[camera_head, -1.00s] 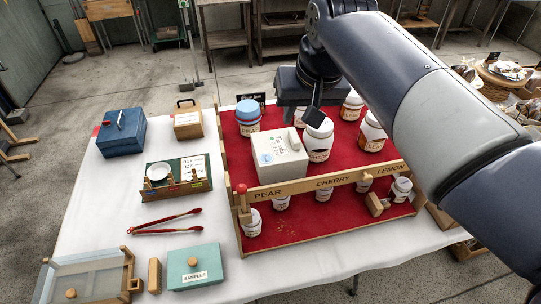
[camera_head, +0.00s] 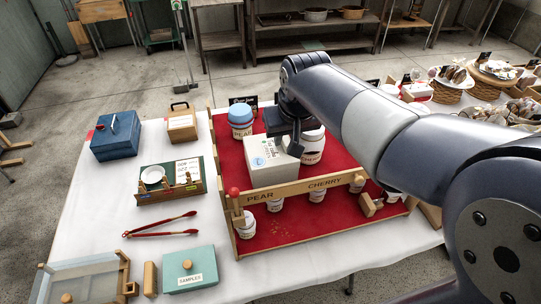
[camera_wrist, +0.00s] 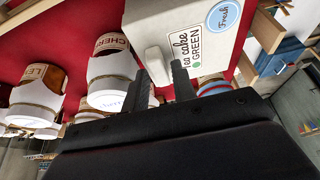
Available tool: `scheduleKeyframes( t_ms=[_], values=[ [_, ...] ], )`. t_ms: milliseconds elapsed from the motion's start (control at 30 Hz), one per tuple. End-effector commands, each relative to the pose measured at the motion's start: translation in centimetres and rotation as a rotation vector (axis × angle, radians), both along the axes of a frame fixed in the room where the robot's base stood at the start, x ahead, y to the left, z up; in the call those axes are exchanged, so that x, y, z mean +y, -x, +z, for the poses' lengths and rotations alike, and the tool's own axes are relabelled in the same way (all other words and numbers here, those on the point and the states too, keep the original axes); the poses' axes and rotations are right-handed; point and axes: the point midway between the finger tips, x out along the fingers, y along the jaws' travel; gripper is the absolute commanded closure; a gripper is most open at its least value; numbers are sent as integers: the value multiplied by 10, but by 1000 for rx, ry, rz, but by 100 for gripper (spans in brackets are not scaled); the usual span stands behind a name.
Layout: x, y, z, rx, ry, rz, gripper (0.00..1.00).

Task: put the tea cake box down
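The tea cake box (camera_head: 270,168) is pale and boxy, upright on the red sloped stand, behind the front rail by the PEAR label. My gripper (camera_head: 294,146) is at the box's right side. In the wrist view, the two dark fingers of my gripper (camera_wrist: 161,76) stand apart on either side of the knob. I see no clear grip on it. The box's underside is hidden.
A blue-lidded jar (camera_head: 240,118) stands behind the box, and a white jar (camera_head: 312,150) close to its right. Small jars fill the lower row. Left on the white table are a blue box (camera_head: 116,138), a green tray (camera_head: 140,196), red tongs (camera_head: 160,228) and a teal samples box (camera_head: 190,272).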

Motion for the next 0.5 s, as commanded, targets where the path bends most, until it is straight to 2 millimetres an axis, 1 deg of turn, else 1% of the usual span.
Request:
scheduleKeyframes(
  t_ms=[233, 267, 500],
  values=[
    [0, -1, -3, -1, -1, -1, 75],
    [0, -1, -3, -1, -1, -1, 76],
    [0, -1, -2, -1, -1, -1, 96]
  ],
)
